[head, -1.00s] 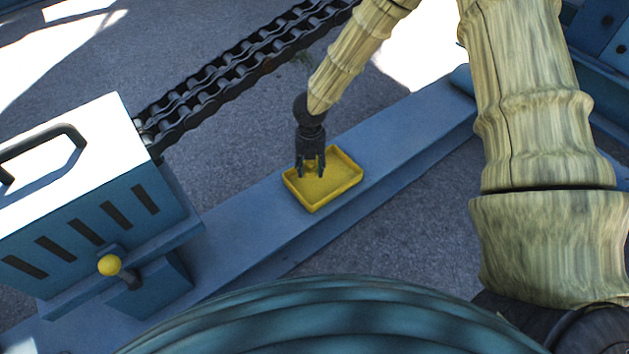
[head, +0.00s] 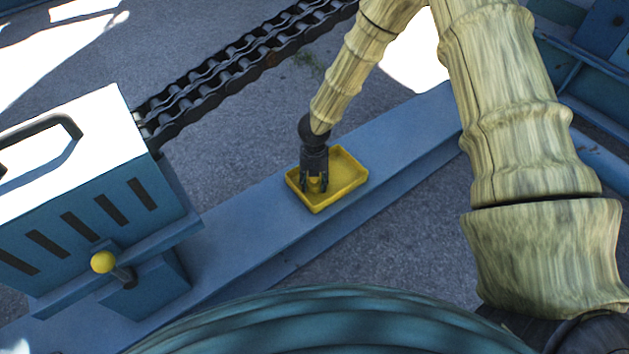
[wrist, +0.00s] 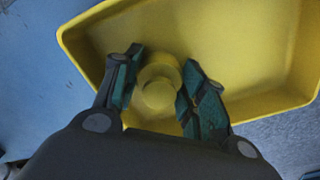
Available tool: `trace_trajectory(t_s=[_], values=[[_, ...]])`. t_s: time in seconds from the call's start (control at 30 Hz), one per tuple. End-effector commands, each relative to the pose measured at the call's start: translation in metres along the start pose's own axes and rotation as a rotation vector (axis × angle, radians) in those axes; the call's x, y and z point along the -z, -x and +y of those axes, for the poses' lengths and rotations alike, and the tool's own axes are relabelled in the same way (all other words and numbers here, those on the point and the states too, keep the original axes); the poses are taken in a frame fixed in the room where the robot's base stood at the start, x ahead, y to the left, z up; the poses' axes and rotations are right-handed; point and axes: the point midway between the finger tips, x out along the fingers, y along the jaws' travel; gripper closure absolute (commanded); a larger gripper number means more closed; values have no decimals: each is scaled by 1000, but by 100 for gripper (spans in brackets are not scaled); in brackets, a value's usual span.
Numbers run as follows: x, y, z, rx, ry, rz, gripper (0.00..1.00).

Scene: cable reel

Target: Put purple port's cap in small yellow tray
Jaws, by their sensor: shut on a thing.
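The small yellow tray (head: 347,184) lies on the blue beam in the head view, and its floor and rim fill much of the wrist view (wrist: 250,50). My gripper (head: 315,186) points down into the left part of the tray. In the wrist view its green-padded fingers (wrist: 158,92) are shut on a round yellow cap (wrist: 158,75), which is over the tray floor. I cannot tell whether the cap touches the floor. The purple port is not in view.
The blue beam (head: 398,132) runs diagonally under the tray. A blue box (head: 110,200) with a yellow-knobbed lever (head: 103,262) stands at left. A dark chain (head: 235,75) runs behind. A large ribbed teal round thing (head: 330,320) fills the near edge.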

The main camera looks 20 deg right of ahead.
Motion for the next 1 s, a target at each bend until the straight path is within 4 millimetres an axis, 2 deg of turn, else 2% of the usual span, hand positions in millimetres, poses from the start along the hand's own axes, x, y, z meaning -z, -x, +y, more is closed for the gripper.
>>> trace_trajectory(t_s=[0.07, 0.1, 0.2, 0.57, 0.77, 1.0], values=[[0, -2, 0, 0, 0, 0, 86], [0, -2, 0, 0, 0, 0, 51], [0, -2, 0, 0, 0, 0, 37], [0, 1, 0, 0, -1, 0, 37], [-1, 26, 0, -2, -2, -1, 37], [0, 71, 0, -1, -1, 0, 37]])
